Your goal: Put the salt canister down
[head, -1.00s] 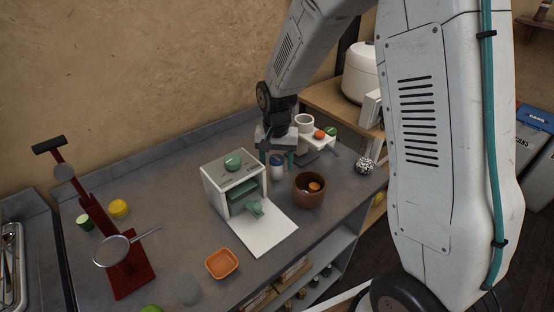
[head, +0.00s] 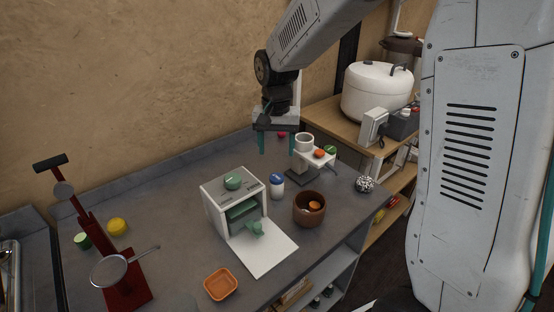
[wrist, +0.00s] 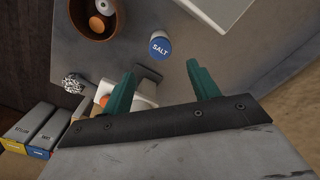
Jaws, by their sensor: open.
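The salt canister (head: 277,186) is a small white and blue can with a blue lid. It stands upright on the grey counter (head: 180,258), between the white box-shaped appliance and the brown bowl. Its lid, marked SALT, shows from above in the wrist view (wrist: 160,47). My gripper (head: 276,144) is open and empty, above and behind the canister in the head view. In the wrist view its two green fingers (wrist: 162,90) are spread apart, and the canister is beyond them, not touched.
The white appliance (head: 213,204) has its door folded down. The brown bowl (head: 308,208) holds items. A white stand (head: 313,157) carries a cup and small produce. A crumpled ball (head: 364,184) lies near the right edge. An orange dish (head: 220,286) sits in front.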

